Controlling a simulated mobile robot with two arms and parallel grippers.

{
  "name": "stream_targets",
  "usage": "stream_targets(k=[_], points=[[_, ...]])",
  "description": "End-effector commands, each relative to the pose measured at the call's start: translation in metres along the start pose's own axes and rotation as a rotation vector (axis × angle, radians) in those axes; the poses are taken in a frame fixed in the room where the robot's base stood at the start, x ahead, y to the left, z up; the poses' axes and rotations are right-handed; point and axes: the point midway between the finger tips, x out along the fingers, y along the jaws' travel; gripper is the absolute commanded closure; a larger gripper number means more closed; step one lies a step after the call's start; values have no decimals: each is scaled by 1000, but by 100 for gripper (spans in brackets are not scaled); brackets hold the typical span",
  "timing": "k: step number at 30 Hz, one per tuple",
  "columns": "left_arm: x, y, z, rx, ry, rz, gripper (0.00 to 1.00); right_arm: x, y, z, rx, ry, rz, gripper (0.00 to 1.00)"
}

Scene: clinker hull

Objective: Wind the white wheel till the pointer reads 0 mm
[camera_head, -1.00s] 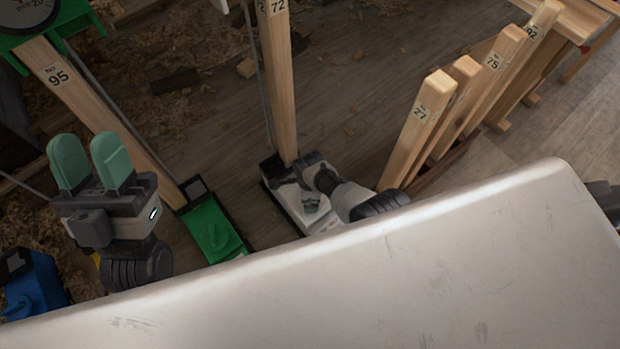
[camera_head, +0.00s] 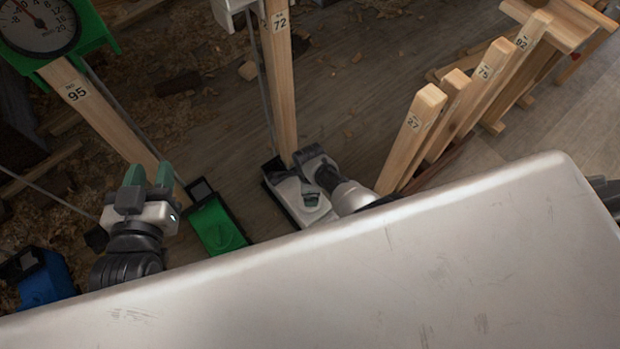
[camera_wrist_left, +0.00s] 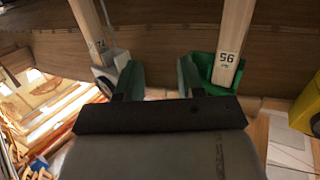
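The white unit (camera_head: 285,196) stands at the foot of the post marked 72 (camera_head: 280,85). My right gripper (camera_head: 312,192) is over this unit; I cannot make out the white wheel or the finger gap. The white dial housing (camera_head: 230,8) is cut off at the top edge, so its pointer is hidden. My left gripper (camera_head: 150,175) is open and empty, left of the green unit (camera_head: 215,226). In the left wrist view the open fingers (camera_wrist_left: 160,72) stand apart, with the white unit (camera_wrist_left: 106,74) beyond the left one.
A green-framed dial (camera_head: 40,25) tops the post marked 95 (camera_head: 85,98). A blue unit (camera_head: 45,282) is at far left, and a yellow unit (camera_wrist_left: 306,105) shows in the left wrist view. Several numbered posts (camera_head: 412,130) stand right. A pale surface (camera_head: 340,270) fills the foreground.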

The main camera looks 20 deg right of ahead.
Motion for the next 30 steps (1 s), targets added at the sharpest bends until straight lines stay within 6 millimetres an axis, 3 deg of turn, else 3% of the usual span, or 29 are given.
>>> stream_targets(k=[9, 15, 27, 30], points=[[-20, -8, 42, 1, -358, -21, 62, -23, 0, 0, -1, 0, 1, 6], [-33, -11, 59, 0, -500, -30, 62, -30, 0, 0, -1, 0, 1, 6], [-38, -12, 66, -1, -551, -33, 62, -31, 1, 0, 0, 0, 1, 6], [-37, -12, 66, -1, -543, -32, 62, -31, 0, 0, -4, 0, 0, 19]])
